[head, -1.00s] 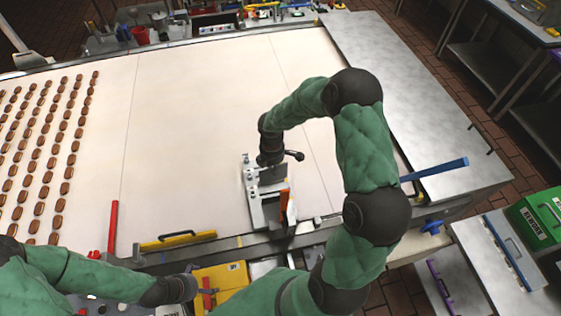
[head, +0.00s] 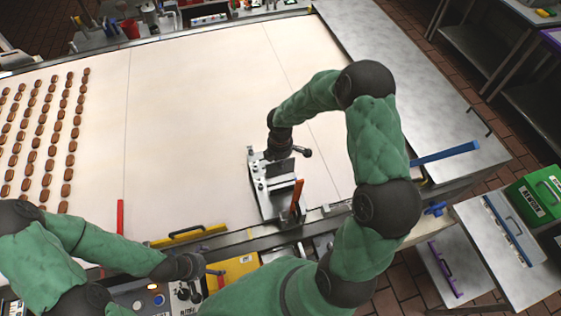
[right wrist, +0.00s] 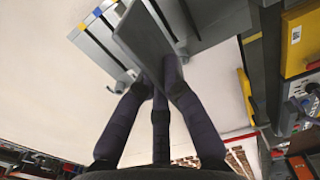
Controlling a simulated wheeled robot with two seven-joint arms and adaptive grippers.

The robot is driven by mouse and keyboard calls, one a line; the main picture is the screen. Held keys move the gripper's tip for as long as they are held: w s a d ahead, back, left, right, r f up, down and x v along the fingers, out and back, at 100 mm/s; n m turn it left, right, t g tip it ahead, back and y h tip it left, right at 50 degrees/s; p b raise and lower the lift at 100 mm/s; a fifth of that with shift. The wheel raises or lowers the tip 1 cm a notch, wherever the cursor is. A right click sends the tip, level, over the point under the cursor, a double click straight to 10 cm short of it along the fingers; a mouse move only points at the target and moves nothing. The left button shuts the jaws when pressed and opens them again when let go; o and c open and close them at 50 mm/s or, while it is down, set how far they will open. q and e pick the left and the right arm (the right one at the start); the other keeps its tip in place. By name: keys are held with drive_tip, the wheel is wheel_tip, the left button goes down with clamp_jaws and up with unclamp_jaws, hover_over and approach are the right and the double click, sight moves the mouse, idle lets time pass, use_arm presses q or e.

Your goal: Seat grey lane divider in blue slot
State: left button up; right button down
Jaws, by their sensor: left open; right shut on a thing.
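The grey lane divider (right wrist: 148,38) is a flat plate in my right gripper (right wrist: 155,85) in the right wrist view. The three dark fingers are shut on its lower edge. It overlaps the pale grey fixture behind it; I cannot tell whether they touch. The fixture shows a blue mark (right wrist: 110,3) and a yellow mark (right wrist: 82,27); the slot itself is partly hidden. In the head view, the divider (head: 278,171) is dark and sits over the fixture (head: 262,186) on the belt's near edge, below my right gripper (head: 280,150). My left gripper (head: 208,271) is open near the yellow box.
The pale belt (head: 180,120) is wide and mostly clear, with rows of brown biscuits (head: 45,130) at the left. An orange-red lever (head: 297,194) stands at the fixture's near end. A yellow handled bar (head: 188,235) and a red post (head: 120,216) line the near edge.

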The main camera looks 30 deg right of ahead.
sight(281, 173)
use_arm(q)
drive_tip(key=shift+f+b, duration=2.15)
drive_tip(key=shift+f, duration=0.15)
use_arm(e)
drive_tip(key=shift+f, duration=2.85)
use_arm(q)
drive_tip(key=shift+f+b, duration=1.35)
drive_tip(key=shift+b, duration=0.1)
use_arm(e)
drive_tip(key=shift+f, duration=1.55)
